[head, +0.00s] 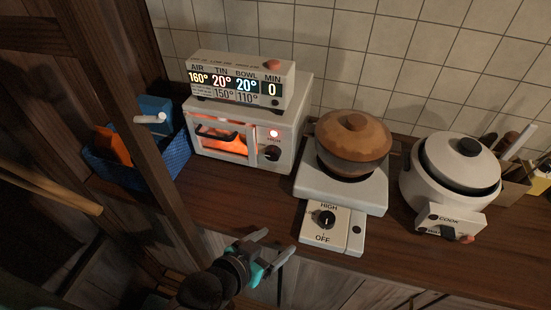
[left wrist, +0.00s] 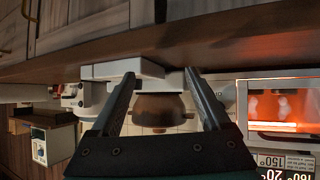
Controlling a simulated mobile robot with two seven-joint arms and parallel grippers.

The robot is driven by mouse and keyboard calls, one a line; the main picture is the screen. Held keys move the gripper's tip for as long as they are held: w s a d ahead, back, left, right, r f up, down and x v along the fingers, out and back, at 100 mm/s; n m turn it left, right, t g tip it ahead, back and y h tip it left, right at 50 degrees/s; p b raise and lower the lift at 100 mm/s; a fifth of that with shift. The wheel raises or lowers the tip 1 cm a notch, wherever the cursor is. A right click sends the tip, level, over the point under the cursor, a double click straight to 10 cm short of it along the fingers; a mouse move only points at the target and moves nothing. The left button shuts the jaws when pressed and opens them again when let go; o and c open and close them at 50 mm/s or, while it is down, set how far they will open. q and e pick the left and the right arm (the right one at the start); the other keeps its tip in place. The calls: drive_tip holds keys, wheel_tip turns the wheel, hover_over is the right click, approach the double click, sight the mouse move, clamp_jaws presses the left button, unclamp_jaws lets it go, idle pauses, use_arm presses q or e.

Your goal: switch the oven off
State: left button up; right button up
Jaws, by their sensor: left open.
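The white oven (head: 296,135) stands on the counter against the tiled wall. Its window (head: 222,142) glows orange, and a red lamp (head: 273,133) is lit above a dark round knob (head: 271,153). The glowing oven window also shows at the right of the left wrist view (left wrist: 280,108), upside down. My left gripper (head: 277,240) is open and empty at the counter's front edge, below and in front of the oven, apart from the knob. In the left wrist view its two fingers (left wrist: 161,74) are spread. My right gripper is not in view.
A display box (head: 240,80) on the oven reads AIR 160°, MIN 0. Right of it, a lidded brown pot (head: 352,140) sits on a hot plate (head: 340,191) whose dial (head: 325,217) has HIGH and OFF marks. A cooker (head: 450,175) stands farther right, a blue basket (head: 135,170) left.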

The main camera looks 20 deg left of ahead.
sight(271, 157)
use_arm(q)
drive_tip(key=t, duration=0.1)
drive_tip(key=w+r+t, duration=0.1)
drive_tip(key=w+r+n+t, duration=0.1)
drive_tip(key=shift+w+a+r+t, duration=0.15)
drive_tip(key=shift+w+a+t, duration=0.1)
drive_tip(key=shift+a+t, duration=0.1)
drive_tip(key=a+t+y, duration=0.1)
drive_tip(key=a+r+n+t+y, duration=0.1)
drive_tip(key=a, duration=0.1)
drive_tip(key=w+a+r+n+t+y, duration=0.1)
drive_tip(key=shift+a+r+t, duration=0.2)
drive_tip(key=shift+a+t, duration=0.1)
drive_tip(key=shift+t, duration=0.05)
drive_tip(key=shift+a+r+n+y, duration=0.15)
drive_tip(key=shift+a+n+y, duration=0.15)
drive_tip(key=shift+a+y, duration=0.2)
drive_tip(key=w, duration=0.5)
drive_tip(key=w+b, duration=0.1)
drive_tip(key=w, duration=0.9)
drive_tip(key=shift+d+b, duration=0.25)
drive_tip(key=shift+b, duration=0.1)
clamp_jaws()
